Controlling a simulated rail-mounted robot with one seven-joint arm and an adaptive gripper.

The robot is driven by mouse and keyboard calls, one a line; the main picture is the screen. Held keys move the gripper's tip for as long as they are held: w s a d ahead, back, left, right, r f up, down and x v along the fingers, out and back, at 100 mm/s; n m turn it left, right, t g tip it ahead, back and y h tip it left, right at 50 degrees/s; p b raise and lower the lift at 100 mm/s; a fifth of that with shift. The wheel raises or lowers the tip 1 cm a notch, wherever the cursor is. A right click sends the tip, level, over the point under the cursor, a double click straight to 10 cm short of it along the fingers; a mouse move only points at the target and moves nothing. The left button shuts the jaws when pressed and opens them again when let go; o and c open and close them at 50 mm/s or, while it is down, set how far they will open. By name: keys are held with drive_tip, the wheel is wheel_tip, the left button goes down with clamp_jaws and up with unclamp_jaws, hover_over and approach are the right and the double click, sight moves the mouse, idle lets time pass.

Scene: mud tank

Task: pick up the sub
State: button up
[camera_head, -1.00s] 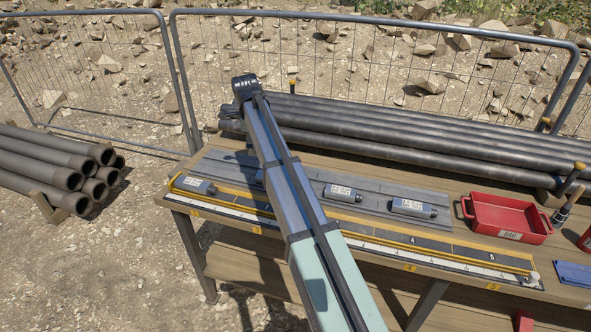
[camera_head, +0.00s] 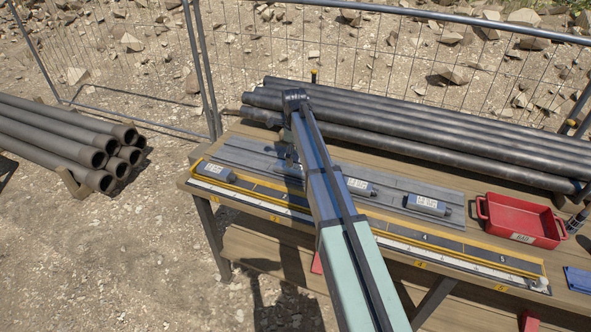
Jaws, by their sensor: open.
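Several short grey cylindrical subs with white labels lie on the bench. One sub (camera_head: 215,171) is at the left end, one (camera_head: 358,187) lies just right of my arm, and one (camera_head: 428,204) lies further right. The last two rest on a grey ribbed mat (camera_head: 455,222). My gripper (camera_head: 291,158) shows only in small part, dark, at the left side of my arm above the mat. It is open and holds nothing that I can see.
A yellow-edged measuring strip (camera_head: 470,256) runs along the bench front. A red tray (camera_head: 522,220) stands at the right, with a blue item (camera_head: 578,279) nearer. Long dark pipes (camera_head: 420,150) lie along the back of the bench. A pipe stack (camera_head: 60,140) is on the ground left.

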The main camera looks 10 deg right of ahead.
sight(295, 167)
drive_tip(key=shift+d+f+p, duration=0.15)
drive_tip(key=shift+f+p, duration=0.85)
drive_tip(key=shift+f, duration=1.85)
drive_tip(key=c, duration=1.6)
